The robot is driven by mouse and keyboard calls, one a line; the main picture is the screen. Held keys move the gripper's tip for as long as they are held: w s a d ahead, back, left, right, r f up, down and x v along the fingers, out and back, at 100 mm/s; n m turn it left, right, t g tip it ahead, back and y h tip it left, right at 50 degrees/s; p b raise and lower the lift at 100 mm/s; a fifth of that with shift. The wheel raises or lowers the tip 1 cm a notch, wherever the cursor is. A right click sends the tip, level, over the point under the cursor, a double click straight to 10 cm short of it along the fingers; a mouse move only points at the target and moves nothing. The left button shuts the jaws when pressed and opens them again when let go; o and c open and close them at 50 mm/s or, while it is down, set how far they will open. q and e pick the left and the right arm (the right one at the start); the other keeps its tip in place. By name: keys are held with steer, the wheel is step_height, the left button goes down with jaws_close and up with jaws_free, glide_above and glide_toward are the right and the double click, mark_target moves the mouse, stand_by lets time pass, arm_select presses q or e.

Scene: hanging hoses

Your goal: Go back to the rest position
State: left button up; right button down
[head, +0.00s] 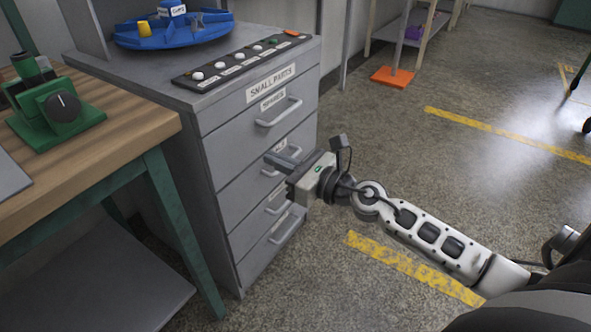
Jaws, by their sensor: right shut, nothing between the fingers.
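My right arm reaches in from the lower right. Its gripper (280,163) is in front of the grey drawer cabinet (165,122), near the handles of the middle drawers. The gripper is shut with nothing in it. I cannot tell whether it touches the cabinet front. All the drawers look closed. My left gripper is not in view.
A wooden workbench (140,125) with a green device (58,115) stands at the left. On the cabinet are a blue round tray (170,38) and a black panel with knobs (240,60). An orange base (392,77) stands behind.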

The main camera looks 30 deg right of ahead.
steer(key=s+a+r+m+h+p, duration=0.1)
steer(key=s+r+m+h+p, duration=0.1)
steer(key=s+m+p, duration=0.6)
steer(key=s+a+r+m+h+p, duration=0.1)
steer(key=r+m+h+p, duration=0.15)
steer(key=m, duration=0.95)
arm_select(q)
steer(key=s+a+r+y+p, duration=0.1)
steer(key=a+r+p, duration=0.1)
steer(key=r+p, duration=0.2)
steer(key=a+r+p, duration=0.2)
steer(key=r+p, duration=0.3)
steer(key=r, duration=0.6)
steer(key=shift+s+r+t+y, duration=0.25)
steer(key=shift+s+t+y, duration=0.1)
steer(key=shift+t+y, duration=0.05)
arm_select(e)
steer(key=s+a+f+m+g, duration=0.2)
steer(key=s+a+m+g, duration=0.3)
steer(key=m, duration=1.4)
steer(key=s+a, duration=0.3)
steer(key=s, duration=0.3)
steer(key=shift+a+g, duration=0.15)
steer(key=shift+g, duration=0.25)
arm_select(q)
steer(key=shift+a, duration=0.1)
